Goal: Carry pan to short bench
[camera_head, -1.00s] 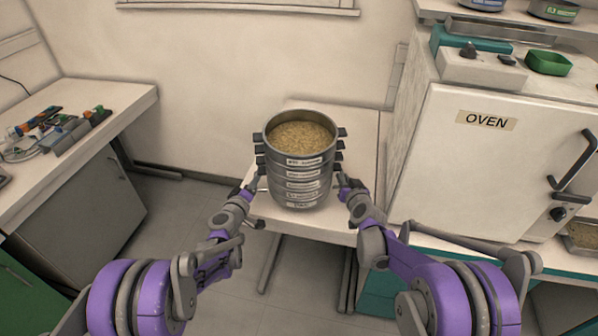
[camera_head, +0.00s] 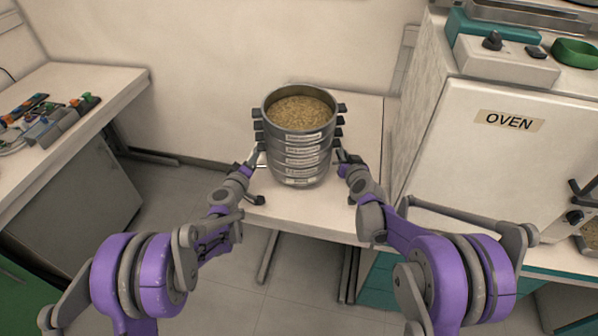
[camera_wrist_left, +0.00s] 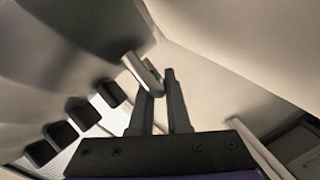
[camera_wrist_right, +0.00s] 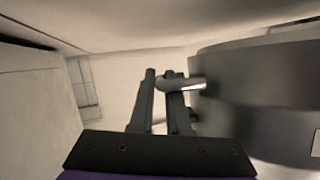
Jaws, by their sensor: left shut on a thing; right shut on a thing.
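The metal pan (camera_head: 299,181) is the lowest part of a round stack of labelled sieves (camera_head: 299,140) whose open top shows tan grains. The stack looks upright over the white short bench (camera_head: 300,213). I cannot tell whether its bottom touches the bench. My left gripper (camera_head: 252,164) is shut on a metal handle at the pan's left side; the handle shows between the fingers in the left wrist view (camera_wrist_left: 145,72). My right gripper (camera_head: 344,163) is shut on the opposite handle, which shows in the right wrist view (camera_wrist_right: 183,84). Several dark clips line the stack's sides.
A white oven (camera_head: 505,170) stands close to the bench's right side. A longer bench (camera_head: 70,110) with small tools is at the left, across a floor gap. The wall (camera_head: 220,50) is behind the short bench. Bare bench top shows around the stack.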

